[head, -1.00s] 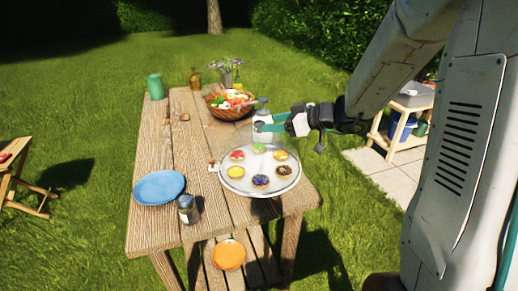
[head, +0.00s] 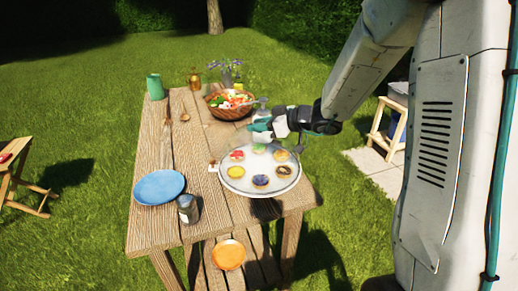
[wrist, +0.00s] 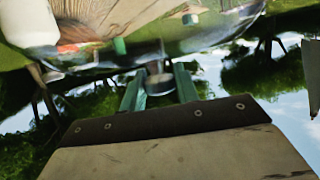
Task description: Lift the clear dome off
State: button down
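The clear dome (wrist: 190,38) is a see-through, shiny cover. In the head view it is very faint over a round silvery tray (head: 235,188) with several small tarts on it. My gripper (head: 262,131) is above the far part of the tray in the head view. In the wrist view the two teal fingers of my gripper (wrist: 159,84) are apart, one on each side of a small dark metallic knob (wrist: 158,82) below the dome's curved edge in the picture. Narrow gaps seem to show beside the knob; contact is unclear.
A spray bottle (head: 262,108) stands just behind my gripper, and a salad bowl (head: 229,109) is behind it to the left. The table's (head: 160,232) left middle is mostly clear.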

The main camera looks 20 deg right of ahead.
jog(key=shift+r, duration=0.2)
jog(key=shift+r, duration=1.65)
jog(key=s+d+r, duration=0.1)
jog(key=s+d, duration=0.7)
jog(key=s, duration=0.6)
jog(key=shift+r, duration=0.3)
jog(key=shift+r, duration=1.15)
